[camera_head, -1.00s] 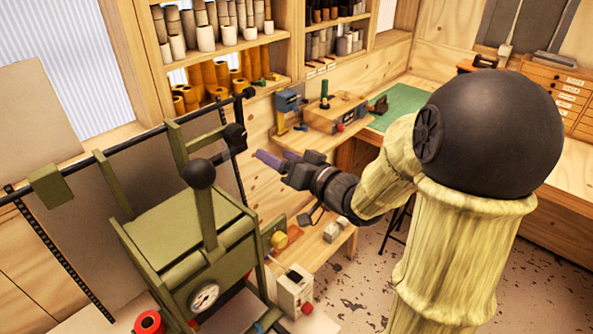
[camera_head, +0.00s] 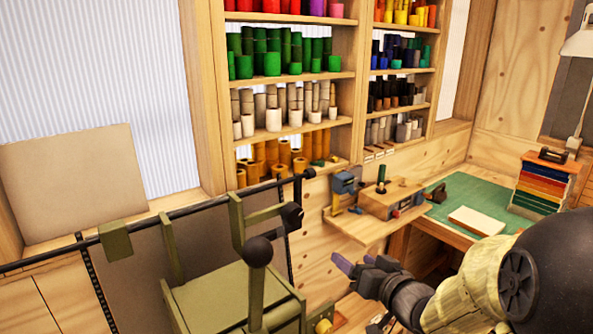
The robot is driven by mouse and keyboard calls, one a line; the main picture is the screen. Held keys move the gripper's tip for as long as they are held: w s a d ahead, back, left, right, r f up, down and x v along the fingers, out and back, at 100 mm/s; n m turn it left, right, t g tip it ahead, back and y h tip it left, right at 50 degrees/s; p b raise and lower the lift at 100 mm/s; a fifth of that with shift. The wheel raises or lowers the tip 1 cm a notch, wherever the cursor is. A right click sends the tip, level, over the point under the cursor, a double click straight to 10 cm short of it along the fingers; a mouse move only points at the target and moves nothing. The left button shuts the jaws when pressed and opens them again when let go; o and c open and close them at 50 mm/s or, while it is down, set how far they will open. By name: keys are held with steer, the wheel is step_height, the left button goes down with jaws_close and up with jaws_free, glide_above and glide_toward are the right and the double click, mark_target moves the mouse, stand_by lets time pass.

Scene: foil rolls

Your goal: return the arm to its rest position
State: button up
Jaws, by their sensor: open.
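My gripper (camera_head: 345,263) shows at the lower middle right, its purple-tipped fingers pointing left and apart with nothing between them. The dark wrist (camera_head: 400,290) and the pale yellow arm behind it are mine, running off the lower right of the view. The gripper appears in front of the wooden wall panel, below a small shelf and to the right of the green machine (camera_head: 235,295). It does not appear to touch anything. The lower part of my arm is out of view.
Shelves (camera_head: 345,75) of coloured foil rolls (camera_head: 272,64) stand at the back. A wall shelf (camera_head: 365,228) carries small tools. A desk with a green mat (camera_head: 470,205), a white block (camera_head: 477,221) and a colourful stack (camera_head: 540,185) is at the right. A black rail (camera_head: 60,256) crosses the left.

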steer(key=s+d+f+g+h, duration=0.3)
steer(key=f+g+h, duration=0.25)
steer(key=f, duration=0.25)
steer(key=s+a+f+g, duration=0.3)
steer(key=s+f+g, duration=0.3)
steer(key=s, duration=0.5)
steer(key=shift+s+f+h, duration=0.15)
steer(key=shift+s+h, duration=0.2)
steer(key=shift+d+g, duration=0.1)
steer(key=shift+g, duration=0.15)
stand_by(0.8)
